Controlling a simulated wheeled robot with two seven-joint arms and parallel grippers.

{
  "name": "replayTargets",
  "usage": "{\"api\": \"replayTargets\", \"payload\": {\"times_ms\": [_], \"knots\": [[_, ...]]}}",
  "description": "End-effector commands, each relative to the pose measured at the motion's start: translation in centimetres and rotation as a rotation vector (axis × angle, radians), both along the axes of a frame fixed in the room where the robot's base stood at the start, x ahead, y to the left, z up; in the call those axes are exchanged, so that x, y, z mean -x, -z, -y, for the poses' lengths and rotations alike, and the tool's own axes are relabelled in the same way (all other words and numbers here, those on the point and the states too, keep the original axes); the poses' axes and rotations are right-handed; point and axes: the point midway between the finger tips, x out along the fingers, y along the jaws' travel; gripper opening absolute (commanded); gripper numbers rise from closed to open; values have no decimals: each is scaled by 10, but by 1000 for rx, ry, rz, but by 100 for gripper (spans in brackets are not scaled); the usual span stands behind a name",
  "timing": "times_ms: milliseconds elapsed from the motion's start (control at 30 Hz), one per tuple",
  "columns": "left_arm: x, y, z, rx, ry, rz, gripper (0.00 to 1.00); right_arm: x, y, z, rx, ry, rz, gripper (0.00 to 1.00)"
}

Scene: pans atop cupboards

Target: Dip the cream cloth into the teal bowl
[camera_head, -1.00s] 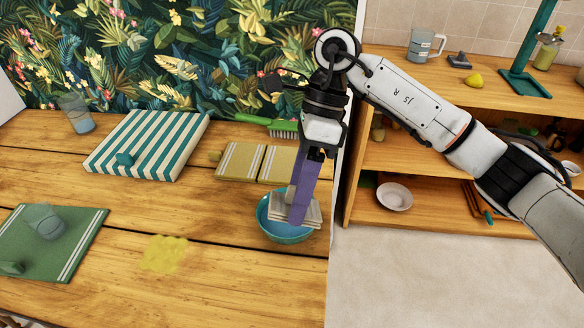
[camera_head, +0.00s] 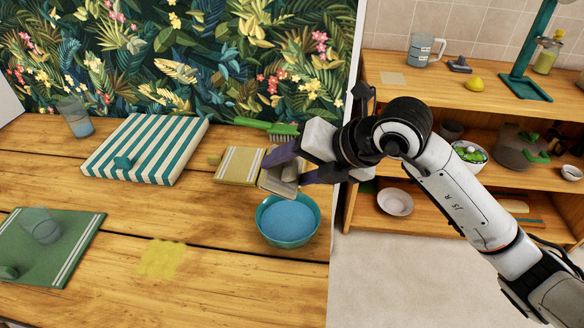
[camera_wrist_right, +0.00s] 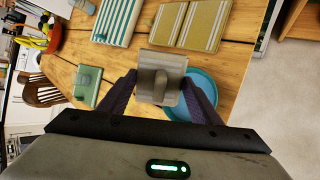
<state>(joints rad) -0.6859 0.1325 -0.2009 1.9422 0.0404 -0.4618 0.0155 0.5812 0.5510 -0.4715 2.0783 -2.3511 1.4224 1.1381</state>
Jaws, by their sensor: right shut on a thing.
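The cream cloth (camera_head: 278,182) is a folded pad in my right gripper (camera_head: 285,166), held tilted above the far-left rim of the teal bowl. In the right wrist view the cloth (camera_wrist_right: 162,64) sits between the two purple fingers of the gripper (camera_wrist_right: 160,88), which are shut on it. The teal bowl (camera_head: 312,218) stands upright near the table's right edge, with blue liquid in it. The bowl (camera_wrist_right: 205,88) shows partly behind the fingers in the wrist view. My left gripper is not in view.
A yellow stain (camera_head: 162,259) marks the wooden table (camera_head: 200,285). A striped cloth (camera_head: 148,148), a green mat (camera_head: 75,250) with a glass (camera_head: 42,226), yellowish folded towels (camera_head: 240,166) and a green brush (camera_head: 266,126) lie around. A shelf (camera_head: 465,105) stands on the right.

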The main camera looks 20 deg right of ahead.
Motion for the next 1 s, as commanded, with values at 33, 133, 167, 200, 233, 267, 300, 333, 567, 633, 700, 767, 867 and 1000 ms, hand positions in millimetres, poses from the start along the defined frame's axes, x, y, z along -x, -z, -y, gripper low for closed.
{"api": "replayTargets", "payload": {"times_ms": [33,133,167,200,233,267,300,333,567,633,700,767,867,1000], "knots": [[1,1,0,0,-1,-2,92,0,0,0,0,-1,0,40],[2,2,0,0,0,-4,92,0,0,0,0,-2,0,40],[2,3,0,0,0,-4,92,0,0,1,-2,-2,1,40],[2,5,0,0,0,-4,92,-1,0,1,-4,-3,3,40],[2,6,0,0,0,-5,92,-1,0,2,-7,-4,5,40],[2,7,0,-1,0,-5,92,-1,1,2,-7,-4,4,40],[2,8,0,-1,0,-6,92,-1,3,1,-6,-6,4,40],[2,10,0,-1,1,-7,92,-1,5,1,-6,-6,4,40],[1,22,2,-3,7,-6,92,-1,24,1,-5,-5,4,40],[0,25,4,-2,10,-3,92,-1,31,1,-5,-5,4,40],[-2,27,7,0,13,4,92,-1,39,2,-5,-5,4,40],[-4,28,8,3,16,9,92,-1,45,1,-5,-5,4,40],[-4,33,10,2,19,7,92,-1,55,1,-5,-5,4,40],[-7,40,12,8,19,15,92,-1,69,1,-5,-5,4,40]]}}
